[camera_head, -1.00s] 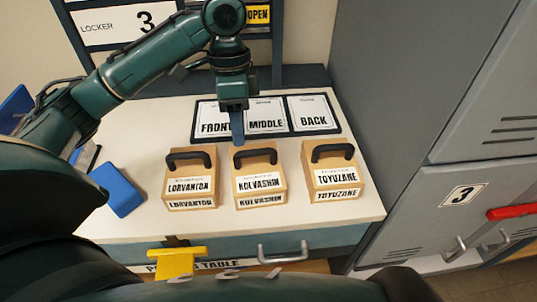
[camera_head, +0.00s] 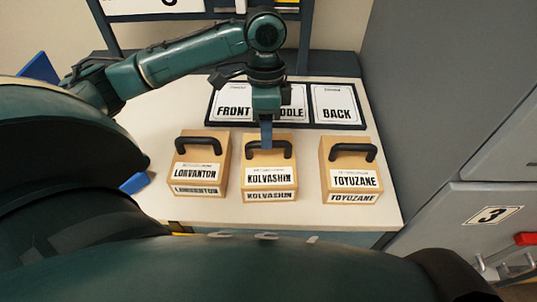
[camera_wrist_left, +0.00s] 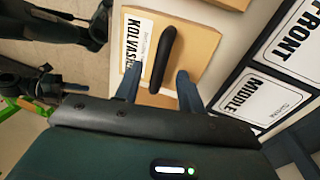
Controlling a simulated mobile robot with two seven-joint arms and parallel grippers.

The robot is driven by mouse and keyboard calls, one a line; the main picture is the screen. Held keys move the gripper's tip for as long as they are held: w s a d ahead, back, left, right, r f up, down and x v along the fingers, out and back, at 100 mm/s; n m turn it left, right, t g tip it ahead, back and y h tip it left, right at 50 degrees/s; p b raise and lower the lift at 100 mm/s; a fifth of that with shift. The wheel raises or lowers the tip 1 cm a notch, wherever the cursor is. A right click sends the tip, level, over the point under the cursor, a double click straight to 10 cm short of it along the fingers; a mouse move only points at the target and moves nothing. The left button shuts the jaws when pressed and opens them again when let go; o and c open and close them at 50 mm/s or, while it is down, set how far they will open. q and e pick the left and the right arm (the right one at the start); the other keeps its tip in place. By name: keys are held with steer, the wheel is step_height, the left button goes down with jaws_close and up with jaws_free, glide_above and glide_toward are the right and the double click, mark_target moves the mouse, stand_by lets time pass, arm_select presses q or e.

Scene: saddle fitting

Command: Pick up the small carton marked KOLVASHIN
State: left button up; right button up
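The KOLVASHIN carton (camera_head: 269,177) is a small tan box with a black arched handle and a white label. It stands upright on the white table, between the LORVANTON carton (camera_head: 201,165) and the TOYUZANE carton (camera_head: 350,172). My left gripper (camera_head: 266,140) points down at its handle. In the left wrist view the KOLVASHIN carton (camera_wrist_left: 195,42) shows below the left gripper (camera_wrist_left: 157,82). The two fingers are spread apart, with the black handle (camera_wrist_left: 163,55) in the gap between them; I cannot tell whether they touch it.
A dark board (camera_head: 338,121) with FRONT, MIDDLE and BACK cards lies behind the cartons, partly covered by my left arm. A blue object (camera_head: 135,183) is at the left. Grey lockers (camera_head: 490,218) stand at the right. Bare table (camera_head: 308,208) lies between the cartons.

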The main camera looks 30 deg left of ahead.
arm_select(q)
steer(key=f, duration=0.4)
steer(key=shift+s+d+f, duration=0.1)
steer(key=shift+s+d, duration=0.2)
steer(key=shift+s, duration=0.05)
steer(key=shift+c, duration=0.3)
jaws_close()
